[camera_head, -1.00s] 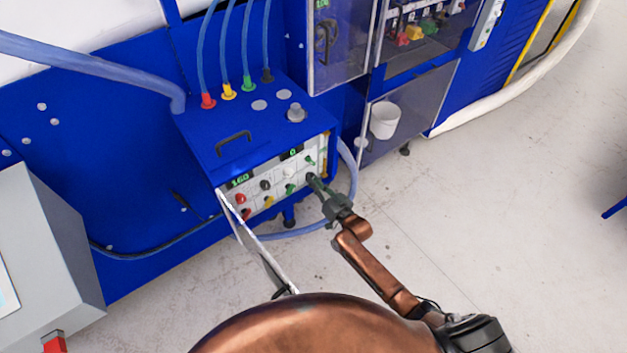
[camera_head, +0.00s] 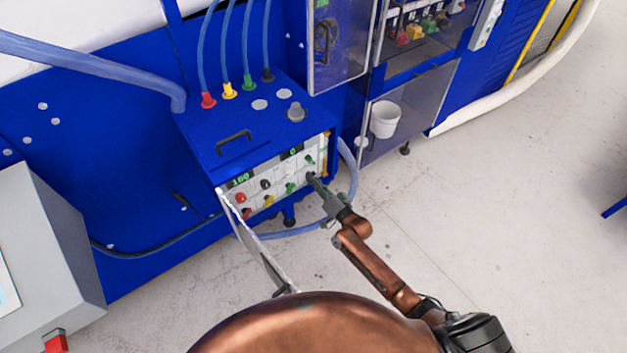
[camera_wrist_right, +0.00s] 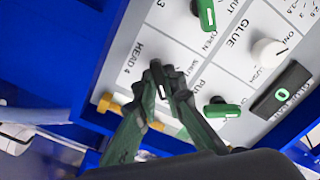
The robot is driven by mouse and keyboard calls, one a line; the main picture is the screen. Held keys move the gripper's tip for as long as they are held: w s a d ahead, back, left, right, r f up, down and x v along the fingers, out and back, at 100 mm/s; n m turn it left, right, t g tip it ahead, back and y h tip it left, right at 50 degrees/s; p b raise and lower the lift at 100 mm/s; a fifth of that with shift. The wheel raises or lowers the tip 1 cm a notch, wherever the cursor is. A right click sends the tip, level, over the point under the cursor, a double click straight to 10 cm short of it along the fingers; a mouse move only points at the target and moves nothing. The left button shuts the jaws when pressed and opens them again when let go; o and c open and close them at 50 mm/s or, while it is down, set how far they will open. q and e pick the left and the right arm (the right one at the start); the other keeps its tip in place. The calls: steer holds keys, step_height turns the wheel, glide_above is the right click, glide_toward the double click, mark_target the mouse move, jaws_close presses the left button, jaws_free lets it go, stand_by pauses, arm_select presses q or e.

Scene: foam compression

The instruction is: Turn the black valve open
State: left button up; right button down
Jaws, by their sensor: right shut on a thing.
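The black valve (camera_wrist_right: 158,74) sits on the panel by the "HEAD 4" label, with "SHUT" printed beside it. My right gripper (camera_wrist_right: 168,92) is shut on it, one finger on each side; the fingers hide part of the valve. In the head view my right gripper (camera_head: 313,180) reaches the right part of the blue box's front panel, and the valve is too small and covered to make out there. My left gripper is not in view.
Green valves (camera_wrist_right: 222,108) and (camera_wrist_right: 207,14), a white knob (camera_wrist_right: 270,52) and a black display (camera_wrist_right: 282,92) reading 0 are close by. The blue box (camera_head: 215,150) has an open front flap (camera_head: 255,245).

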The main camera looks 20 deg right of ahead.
steer(key=shift+f, duration=0.1)
steer(key=c, duration=2)
jaws_free()
steer(key=v, duration=1.2)
